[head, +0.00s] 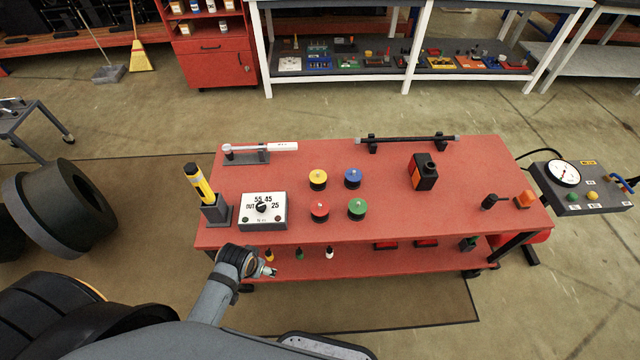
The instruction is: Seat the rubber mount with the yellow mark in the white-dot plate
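A round black piece with a yellow top (318,177) stands upright on the red table (400,230), in a group with similar pieces topped blue (353,175), red (319,208) and green (357,206). Small dark items with yellow (269,254), green (299,253) and white (330,253) tips stand on the lower shelf. I cannot tell which is the rubber mount, and I cannot make out a white-dot plate. My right gripper is not in view.
The table also holds a white dial box (263,211), a yellow tool in a holder (199,183), a torque-wrench-like tool (262,149), a dark bar (408,141) and an orange-black block (423,172). A gauge box (575,187) stands right. The table's middle front is clear.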

